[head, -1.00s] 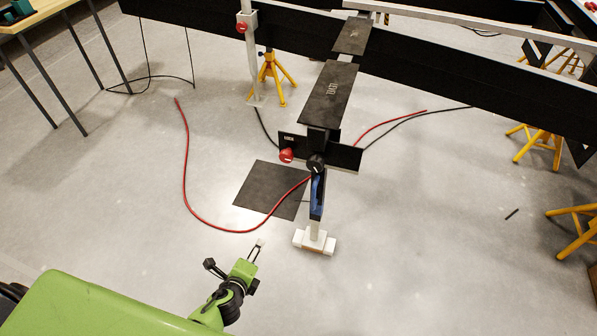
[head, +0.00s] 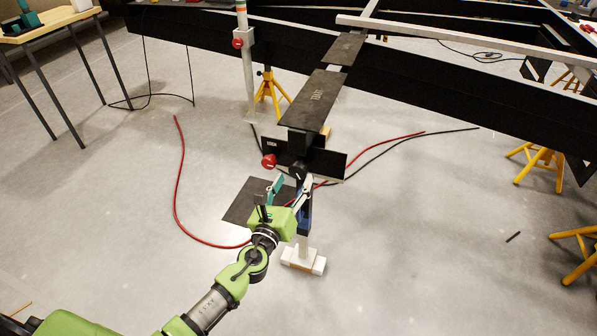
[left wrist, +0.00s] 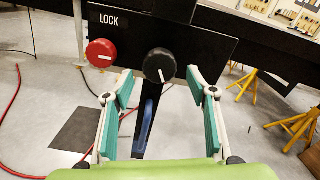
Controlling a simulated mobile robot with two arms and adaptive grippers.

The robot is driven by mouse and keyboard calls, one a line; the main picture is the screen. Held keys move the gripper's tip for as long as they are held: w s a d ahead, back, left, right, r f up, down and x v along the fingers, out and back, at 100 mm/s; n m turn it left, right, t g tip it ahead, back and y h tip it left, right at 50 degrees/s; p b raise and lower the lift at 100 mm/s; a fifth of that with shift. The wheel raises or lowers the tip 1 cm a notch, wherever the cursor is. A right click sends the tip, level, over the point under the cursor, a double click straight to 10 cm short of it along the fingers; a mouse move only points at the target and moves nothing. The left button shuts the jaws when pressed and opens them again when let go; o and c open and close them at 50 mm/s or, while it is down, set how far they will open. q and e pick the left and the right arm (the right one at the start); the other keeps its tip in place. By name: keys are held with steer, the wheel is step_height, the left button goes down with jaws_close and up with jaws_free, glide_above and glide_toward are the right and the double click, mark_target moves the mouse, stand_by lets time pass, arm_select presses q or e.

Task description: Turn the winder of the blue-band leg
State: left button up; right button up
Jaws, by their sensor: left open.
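The blue-band leg (head: 304,226) stands upright below the chassis drawbar, its foot on white and brown blocks. Its blue band also shows in the left wrist view (left wrist: 146,120). The winder, a round black knob with a white mark (head: 299,169), is on the black plate above the leg. In the left wrist view the winder (left wrist: 159,66) is centred just beyond the fingertips. My left gripper (head: 291,186) is open and empty; its fingers (left wrist: 160,83) are spread either side of the winder's line, apart from it. My right gripper is out of view.
A red knob (left wrist: 101,53) under a LOCK label sits left of the winder on the same plate (left wrist: 213,50). A red hose (head: 180,195) and a dark mat (head: 240,203) lie on the floor. Yellow stands (head: 540,158) are at right.

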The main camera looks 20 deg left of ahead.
mark_target(297, 174)
arm_select(q)
steer(key=w, duration=0.5)
steer(key=shift+b, duration=0.3)
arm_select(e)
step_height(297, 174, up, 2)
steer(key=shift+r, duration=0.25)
arm_select(q)
steer(key=c, duration=1.1)
